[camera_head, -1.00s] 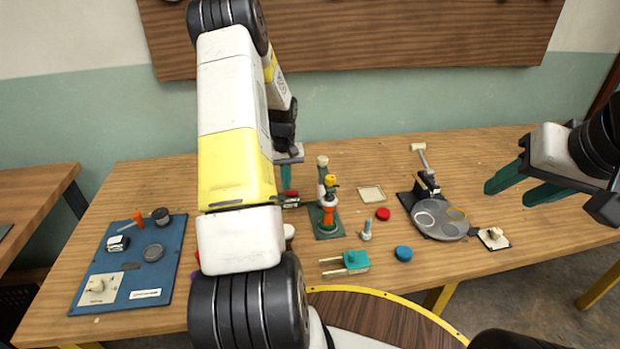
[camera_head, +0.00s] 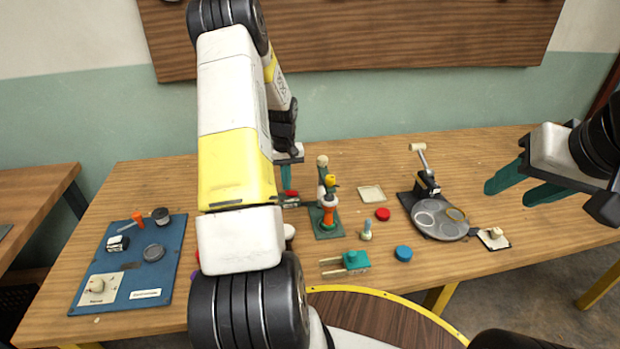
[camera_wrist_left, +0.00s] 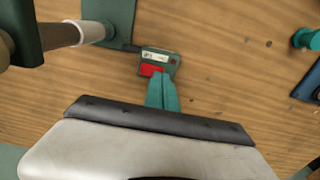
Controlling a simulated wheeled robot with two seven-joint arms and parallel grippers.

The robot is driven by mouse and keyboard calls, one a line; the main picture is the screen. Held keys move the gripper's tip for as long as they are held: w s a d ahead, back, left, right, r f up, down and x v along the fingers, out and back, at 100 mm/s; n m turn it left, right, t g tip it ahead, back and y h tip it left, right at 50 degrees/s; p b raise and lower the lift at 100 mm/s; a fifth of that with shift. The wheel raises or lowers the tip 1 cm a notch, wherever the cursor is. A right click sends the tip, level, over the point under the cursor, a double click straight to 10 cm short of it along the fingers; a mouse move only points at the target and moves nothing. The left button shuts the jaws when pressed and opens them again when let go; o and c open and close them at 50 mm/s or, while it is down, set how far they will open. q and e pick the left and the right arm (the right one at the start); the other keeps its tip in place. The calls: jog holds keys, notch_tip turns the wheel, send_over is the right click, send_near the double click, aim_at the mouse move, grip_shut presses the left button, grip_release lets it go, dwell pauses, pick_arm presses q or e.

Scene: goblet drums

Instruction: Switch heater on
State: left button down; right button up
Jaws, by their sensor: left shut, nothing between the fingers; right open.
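A small dark green switch box with a red rocker (camera_wrist_left: 152,70) lies on the table in the left wrist view. It also shows in the head view as a small red patch (camera_head: 291,193), partly hidden by my left arm. The box adjoins a green base plate (camera_head: 328,230) carrying an upright post and an orange and yellow part; I cannot tell for sure that this is the heater. My left gripper (camera_wrist_left: 160,82) is shut and empty, its tips right at the near edge of the red rocker. Whether they touch is unclear. My right gripper (camera_head: 517,188) is open and empty, at the right.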

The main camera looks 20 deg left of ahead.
pick_arm(q)
jog(key=shift+f, duration=1)
dwell(0.4)
jog(key=shift+r, duration=3.5)
notch_tip(320, 180, up, 10)
jog(key=m+t, duration=0.1)
jog(key=m, duration=0.1)
send_over(287, 192)
jog(key=s+d, duration=0.2)
jog(key=d, duration=0.4)
jog(key=s+d+r+m+t, duration=0.1)
jog(key=s+d+r+t, duration=0.1)
jog(key=s+d+r, duration=0.65)
jog(key=s+d+r+m+t+h, duration=0.1)
jog(key=s+d+r+m, duration=0.1)
jog(key=s, duration=0.5)
jog(key=s+d+r+m+t+h, duration=0.1)
jog(key=s+d+r+m+t, duration=0.1)
jog(key=s+d+r, duration=0.3)
jog(key=s, duration=0.3)
jog(key=shift+s, duration=0.15)
